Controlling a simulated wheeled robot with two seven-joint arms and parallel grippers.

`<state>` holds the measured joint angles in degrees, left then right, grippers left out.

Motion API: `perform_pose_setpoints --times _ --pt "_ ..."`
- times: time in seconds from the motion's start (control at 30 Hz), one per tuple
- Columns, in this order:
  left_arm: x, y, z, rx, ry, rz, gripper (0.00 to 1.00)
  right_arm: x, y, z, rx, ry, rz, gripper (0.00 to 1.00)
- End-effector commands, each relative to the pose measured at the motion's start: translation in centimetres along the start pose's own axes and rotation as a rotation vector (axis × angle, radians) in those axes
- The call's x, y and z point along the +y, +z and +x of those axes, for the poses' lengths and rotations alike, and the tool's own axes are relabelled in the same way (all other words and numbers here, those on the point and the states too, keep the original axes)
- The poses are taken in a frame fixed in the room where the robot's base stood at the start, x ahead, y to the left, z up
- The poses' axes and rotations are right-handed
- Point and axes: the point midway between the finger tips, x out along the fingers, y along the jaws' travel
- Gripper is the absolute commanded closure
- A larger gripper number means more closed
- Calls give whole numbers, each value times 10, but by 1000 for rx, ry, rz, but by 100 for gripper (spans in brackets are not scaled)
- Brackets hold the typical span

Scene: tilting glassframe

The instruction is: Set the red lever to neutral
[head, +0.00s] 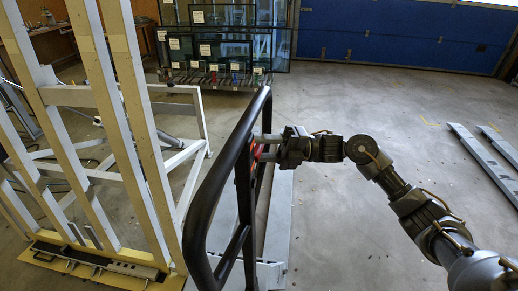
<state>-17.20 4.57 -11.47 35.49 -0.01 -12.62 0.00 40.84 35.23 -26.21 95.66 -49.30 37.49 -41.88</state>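The red lever (257,151) shows as a small red patch behind the black tubular rail. The rail and my gripper hide most of it, so its setting cannot be read. My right gripper (263,147) reaches in from the right, with its two fingers apart, one above and one below the red patch. Whether the fingers touch the lever cannot be told. My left gripper is not in view.
The black curved rail (212,185) stands close in front of the lever. A white and wooden tilting frame (125,130) fills the left. Racked glass panes (222,35) stand at the back. Grey metal rails (485,160) lie at right. The floor (350,215) between is clear.

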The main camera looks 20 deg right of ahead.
Motion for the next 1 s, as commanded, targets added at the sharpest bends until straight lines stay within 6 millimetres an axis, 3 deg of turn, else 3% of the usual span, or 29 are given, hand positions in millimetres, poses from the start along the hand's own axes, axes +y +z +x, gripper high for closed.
perform_pose_setpoints --times 0.3,0.5,0.7,1.0 --pt "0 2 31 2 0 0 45 -5 0 -61 -2 -4 -1 59" --pt "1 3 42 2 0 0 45 -3 0 -91 -1 -3 0 59" --pt "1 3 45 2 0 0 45 -1 0 -102 0 -1 0 59" --pt "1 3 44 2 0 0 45 0 -1 -102 0 0 0 59"
